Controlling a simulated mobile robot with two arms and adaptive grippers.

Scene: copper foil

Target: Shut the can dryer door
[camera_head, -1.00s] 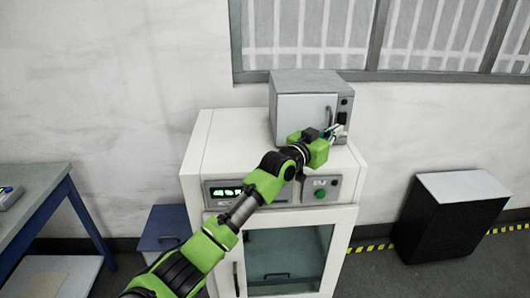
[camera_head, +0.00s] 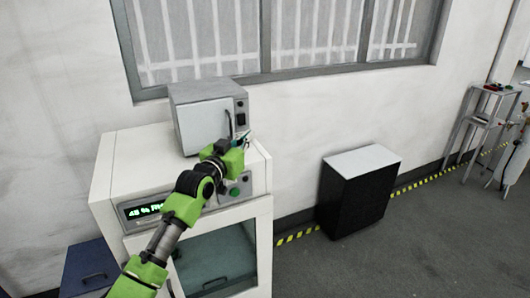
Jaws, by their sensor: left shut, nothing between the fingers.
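The small grey box-shaped dryer (camera_head: 210,92) stands on top of a white cabinet. Its front door (camera_head: 200,125) has a vertical handle (camera_head: 229,124) near its right edge. The door looks flush with the front, though a small gap cannot be ruled out at this size. My left gripper (camera_head: 246,138) is shut and empty, at the lower right of the dryer's front, by the control panel. I cannot tell whether it touches the dryer. The lower right corner of the dryer is partly hidden behind the gripper. My right gripper is not in view.
The white cabinet (camera_head: 108,172) has a display, a green button and a glass lower door (camera_head: 215,262). A black box with a light top (camera_head: 355,195) stands on the floor to the right. A blue bin (camera_head: 88,270) is at the left.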

